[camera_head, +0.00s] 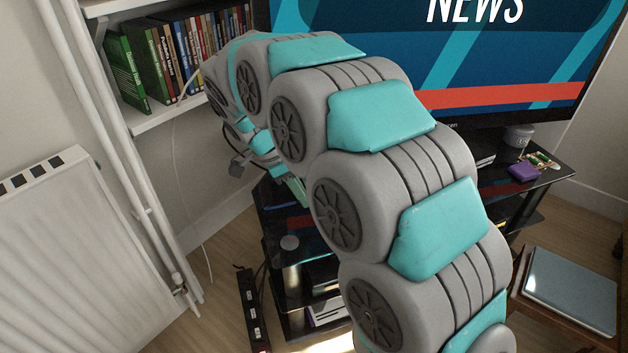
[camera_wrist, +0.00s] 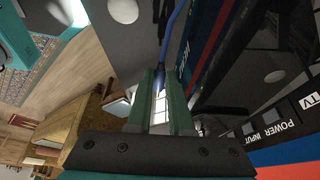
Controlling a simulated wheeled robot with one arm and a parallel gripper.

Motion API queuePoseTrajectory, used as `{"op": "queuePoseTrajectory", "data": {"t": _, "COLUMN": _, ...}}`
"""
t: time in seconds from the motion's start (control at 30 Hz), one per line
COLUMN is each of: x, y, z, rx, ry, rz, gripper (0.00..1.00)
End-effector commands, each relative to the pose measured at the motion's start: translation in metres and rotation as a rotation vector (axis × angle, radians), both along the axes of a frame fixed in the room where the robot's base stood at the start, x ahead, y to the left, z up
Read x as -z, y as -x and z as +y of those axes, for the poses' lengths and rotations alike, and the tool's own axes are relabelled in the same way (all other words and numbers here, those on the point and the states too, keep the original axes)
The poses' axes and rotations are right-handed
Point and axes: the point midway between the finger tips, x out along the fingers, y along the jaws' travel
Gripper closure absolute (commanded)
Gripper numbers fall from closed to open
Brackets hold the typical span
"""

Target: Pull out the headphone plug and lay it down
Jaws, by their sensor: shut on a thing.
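In the wrist view, my gripper (camera_wrist: 159,75) has its two green fingers closed around the headphone plug (camera_wrist: 159,82). The plug is dark blue, with a small gold-coloured tip showing between the fingers, and no socket is visible around that tip. Its blue cable (camera_wrist: 178,18) runs up and out of the top of the view. In the head view, my gripper (camera_head: 294,190) is low behind my arm, close to the black TV stand (camera_head: 280,222). My arm hides the plug there.
A large TV (camera_head: 440,95) stands on the stand, with a purple item (camera_head: 523,172) and a grey cup (camera_head: 517,136) at right. A panel marked POWER INPUT (camera_wrist: 280,132) is close in the wrist view. A radiator (camera_head: 75,250), bookshelf (camera_head: 170,115) and power strip (camera_head: 252,308) are at left.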

Motion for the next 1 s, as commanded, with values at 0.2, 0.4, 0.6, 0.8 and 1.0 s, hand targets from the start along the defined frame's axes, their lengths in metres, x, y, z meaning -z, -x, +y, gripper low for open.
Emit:
{"op": "queuePoseTrajectory", "data": {"t": 0.2, "x": 0.0, "y": 0.001, "z": 0.001, "rx": -0.002, "ry": 0.0, "rz": 0.001, "gripper": 1.0}}
{"op": "queuePoseTrajectory", "data": {"t": 0.4, "x": 0.001, "y": 0.0, "z": 0.0, "rx": -0.002, "ry": 0.001, "rz": 0.003, "gripper": 1.0}}
{"op": "queuePoseTrajectory", "data": {"t": 0.6, "x": 0.004, "y": -0.001, "z": -0.004, "rx": -0.005, "ry": 0.003, "rz": 0.027, "gripper": 1.0}}
{"op": "queuePoseTrajectory", "data": {"t": 0.8, "x": 0.02, "y": 0.0, "z": -0.004, "rx": -0.006, "ry": 0.002, "rz": 0.025, "gripper": 1.0}}
{"op": "queuePoseTrajectory", "data": {"t": 1.0, "x": 0.038, "y": -0.001, "z": -0.004, "rx": -0.005, "ry": 0.002, "rz": 0.025, "gripper": 1.0}}
